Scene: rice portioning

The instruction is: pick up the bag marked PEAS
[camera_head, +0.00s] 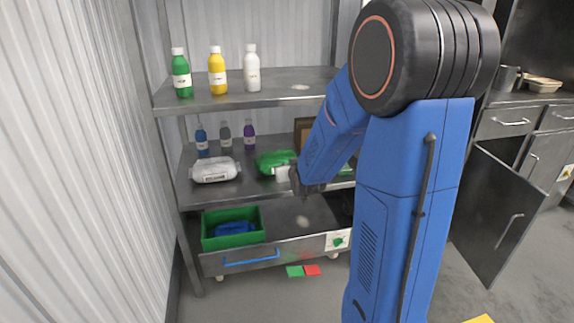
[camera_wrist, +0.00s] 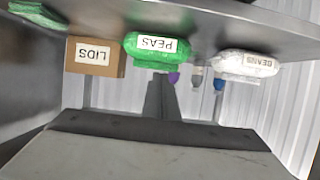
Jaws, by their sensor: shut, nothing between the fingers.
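The green bag marked PEAS (camera_head: 268,158) lies on the middle shelf (camera_head: 240,194), partly hidden by my gripper and arm in the head view. In the wrist view, which appears upside down, the bag (camera_wrist: 153,48) shows whole with its white label facing me. My gripper (camera_head: 296,186) is in front of the bag's right part in the head view. In the wrist view its dark fingers (camera_wrist: 161,95) are together, point toward the bag, and hold nothing. I cannot tell the exact gap between fingertips and bag.
A white bag (camera_head: 214,170) lies left of the PEAS bag. A brown box marked LIDS (camera_wrist: 94,56) stands on its other side. Small bottles (camera_head: 225,138) stand behind.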

